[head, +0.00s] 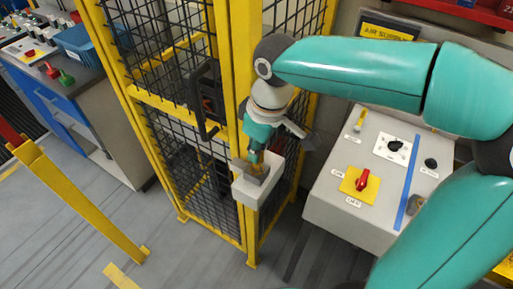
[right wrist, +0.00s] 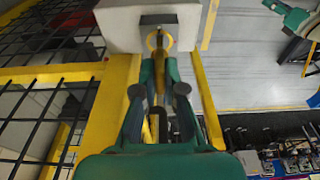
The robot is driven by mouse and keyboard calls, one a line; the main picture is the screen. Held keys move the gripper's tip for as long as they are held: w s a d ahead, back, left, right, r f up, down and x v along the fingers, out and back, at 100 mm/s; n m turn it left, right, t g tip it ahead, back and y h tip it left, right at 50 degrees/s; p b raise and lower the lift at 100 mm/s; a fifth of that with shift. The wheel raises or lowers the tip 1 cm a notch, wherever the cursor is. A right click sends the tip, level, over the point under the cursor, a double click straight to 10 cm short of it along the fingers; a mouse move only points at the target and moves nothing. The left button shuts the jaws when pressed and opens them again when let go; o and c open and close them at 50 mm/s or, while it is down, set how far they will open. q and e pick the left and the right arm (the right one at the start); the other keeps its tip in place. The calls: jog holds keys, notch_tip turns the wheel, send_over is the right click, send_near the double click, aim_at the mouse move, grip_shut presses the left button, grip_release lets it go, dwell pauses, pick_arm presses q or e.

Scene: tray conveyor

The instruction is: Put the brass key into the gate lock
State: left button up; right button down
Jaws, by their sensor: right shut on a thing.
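My right gripper (head: 258,152) points down at the gate lock, a pale box (head: 246,190) on the yellow gate post. It is shut on the brass key (head: 257,160). In the right wrist view, the fingers of my right gripper (right wrist: 160,75) close around the key (right wrist: 158,42), which stands against the lock box (right wrist: 115,27). A dark recess shows on the box face beside the key. The fingers hide part of the key, and I cannot tell whether its tip is inside the lock. My left gripper is not seen in the head view.
The yellow gate frame (head: 243,80) with black mesh stands close by the gripper. A grey control console (head: 330,195) with a red switch (head: 362,180) stands to the right. A blue bench (head: 60,95) stands at the left. A yellow rail (head: 80,195) crosses the open floor.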

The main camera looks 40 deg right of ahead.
jog(key=shift+f+b, duration=1.05)
jog(key=shift+f, duration=0.3)
jog(key=c, duration=1.2)
grip_release()
jog(key=shift+r, duration=0.1)
jog(key=r, duration=0.4)
jog(key=s+r, duration=0.1)
jog(key=r, duration=0.6)
jog(key=shift+s+d+r, duration=0.35)
jog(key=shift+s, duration=0.05)
